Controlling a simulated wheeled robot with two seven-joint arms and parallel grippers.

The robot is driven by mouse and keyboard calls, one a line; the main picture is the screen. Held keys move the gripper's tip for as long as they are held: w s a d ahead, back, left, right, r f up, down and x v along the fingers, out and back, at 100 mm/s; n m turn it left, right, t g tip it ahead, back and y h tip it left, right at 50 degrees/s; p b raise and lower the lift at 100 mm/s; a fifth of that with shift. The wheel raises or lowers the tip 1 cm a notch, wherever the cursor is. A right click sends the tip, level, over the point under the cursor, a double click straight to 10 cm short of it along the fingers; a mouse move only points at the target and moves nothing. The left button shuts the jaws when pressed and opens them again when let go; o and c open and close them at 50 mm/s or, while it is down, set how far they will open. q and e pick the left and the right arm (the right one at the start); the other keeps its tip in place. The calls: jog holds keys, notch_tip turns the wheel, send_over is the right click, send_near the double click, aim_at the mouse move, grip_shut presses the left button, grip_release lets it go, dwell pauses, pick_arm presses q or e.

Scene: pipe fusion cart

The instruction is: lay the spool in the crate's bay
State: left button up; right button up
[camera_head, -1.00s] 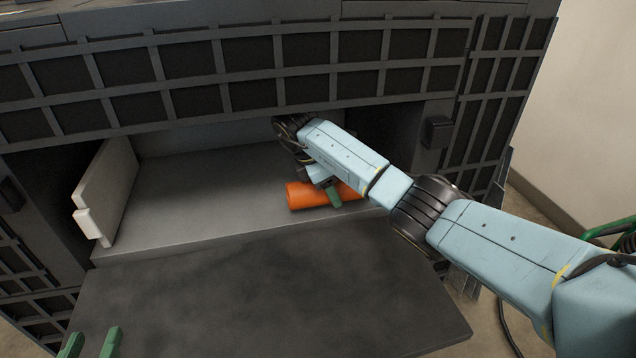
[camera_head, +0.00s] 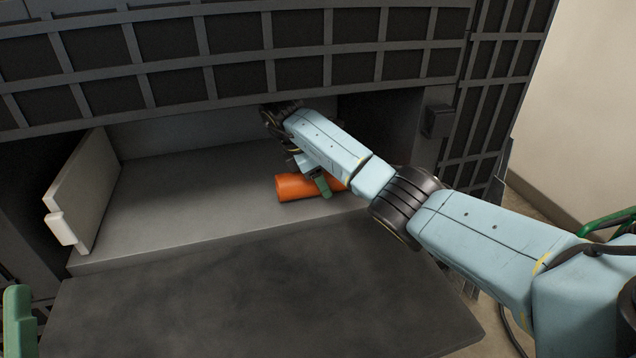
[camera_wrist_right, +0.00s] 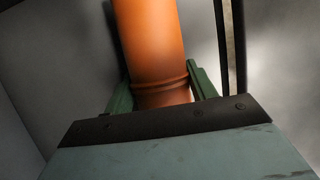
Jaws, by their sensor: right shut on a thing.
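The spool (camera_head: 296,188), an orange cylinder, lies across the grey shelf area inside the recess; whether it touches the shelf I cannot tell. My right gripper (camera_head: 322,184) is shut on it near its right part, which the arm partly hides. In the right wrist view the spool (camera_wrist_right: 150,40) runs up from between the two green fingers, with a raised ring near its gripped end. A green finger of my left gripper (camera_head: 18,320) shows at the lower left edge, away from the spool; the rest is out of frame. I cannot pick out a crate.
The recess has a grey shelf (camera_head: 190,190) with free room left of the spool. A pale upright panel (camera_head: 85,190) stands at its left. A dark flat flap (camera_head: 250,290) spreads in front. A dark gridded front (camera_head: 230,60) overhangs the recess.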

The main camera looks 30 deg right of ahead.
aim_at(277, 189)
dwell(0.3)
jog(key=o, duration=1.2)
jog(key=shift+r, duration=0.1)
jog(key=shift+w+a+r+p, duration=0.1)
jog(key=shift+a+r+p, duration=0.1)
jog(key=shift+r+p, duration=0.45)
jog(key=a, duration=0.3)
jog(key=w+a+p, duration=0.1)
jog(key=a, duration=0.2)
jog(key=w+a, duration=0.1)
jog(key=a, duration=0.3)
jog(key=shift+w+f, duration=0.15)
pick_arm(q)
jog(key=shift+w+d+f+g+y, duration=0.1)
jog(key=shift+w+f+g+y, duration=0.25)
jog(key=shift+f+g, duration=0.4)
jog(key=shift+w+a+f+g+y, duration=0.1)
jog(key=shift+w+f+g, duration=0.35)
jog(key=shift+f+g, duration=0.25)
jog(key=shift+w+d+f+g+y, duration=0.1)
jog(key=shift+w+f+g+y, duration=0.25)
jog(key=shift+f+g, duration=0.35)
pick_arm(e)
jog(key=shift+w+a, duration=0.2)
jog(key=shift+a, duration=0.7)
